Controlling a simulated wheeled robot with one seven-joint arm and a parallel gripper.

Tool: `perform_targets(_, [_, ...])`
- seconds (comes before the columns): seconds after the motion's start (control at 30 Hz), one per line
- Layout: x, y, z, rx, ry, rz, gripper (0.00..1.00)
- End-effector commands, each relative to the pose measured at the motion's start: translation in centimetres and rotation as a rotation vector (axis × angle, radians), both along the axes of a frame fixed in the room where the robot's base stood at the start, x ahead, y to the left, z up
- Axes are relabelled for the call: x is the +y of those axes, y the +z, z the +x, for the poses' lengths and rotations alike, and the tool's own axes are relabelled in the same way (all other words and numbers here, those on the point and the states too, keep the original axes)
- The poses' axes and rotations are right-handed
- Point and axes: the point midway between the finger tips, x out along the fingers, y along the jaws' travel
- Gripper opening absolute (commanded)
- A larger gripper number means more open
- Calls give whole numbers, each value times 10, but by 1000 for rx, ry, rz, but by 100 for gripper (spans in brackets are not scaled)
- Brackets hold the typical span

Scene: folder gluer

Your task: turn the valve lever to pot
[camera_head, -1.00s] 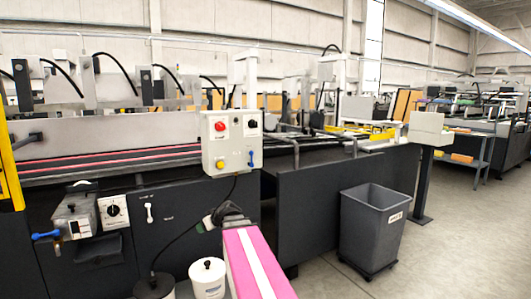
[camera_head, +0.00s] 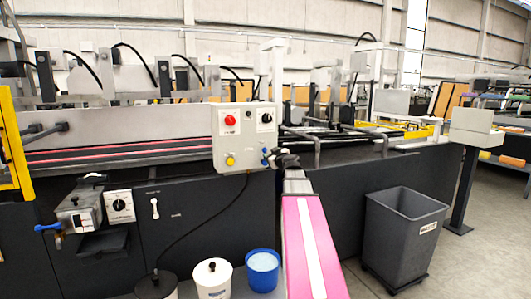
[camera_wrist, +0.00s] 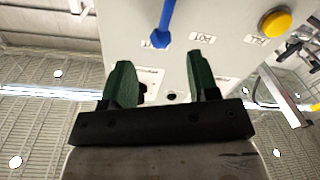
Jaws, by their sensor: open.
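The blue valve lever (camera_head: 265,160) is on the lower right of the pale control box (camera_head: 229,147), partly hidden by my gripper in the head view. In the wrist view the lever (camera_wrist: 166,22) is at the top, roughly upright in the picture, with small labels beside it that are too blurred to read surely. My gripper (camera_head: 284,160) is at the box's lower right corner. In the wrist view its two green fingers (camera_wrist: 158,72) are apart with nothing between them. The lever's tip appears above the gap, apart from the fingers.
The box also has a red button (camera_head: 230,120), a black knob (camera_head: 267,118) and a yellow button (camera_head: 230,161). Another blue-handled unit (camera_head: 75,213) is at the left. White (camera_head: 213,281) and blue (camera_head: 262,272) pots stand below. A grey bin (camera_head: 402,240) stands right.

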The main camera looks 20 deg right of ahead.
Motion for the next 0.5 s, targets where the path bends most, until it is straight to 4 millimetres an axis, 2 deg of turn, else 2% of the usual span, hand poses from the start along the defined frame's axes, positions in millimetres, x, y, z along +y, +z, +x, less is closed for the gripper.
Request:
perform_targets(0.03, [0, 0, 13, 0, 1, 0, 54])
perform_targets(0.3, [5, 0, 59, 1, 2, 0, 54])
perform_targets(0.5, [8, 0, 74, 1, 2, 0, 54])
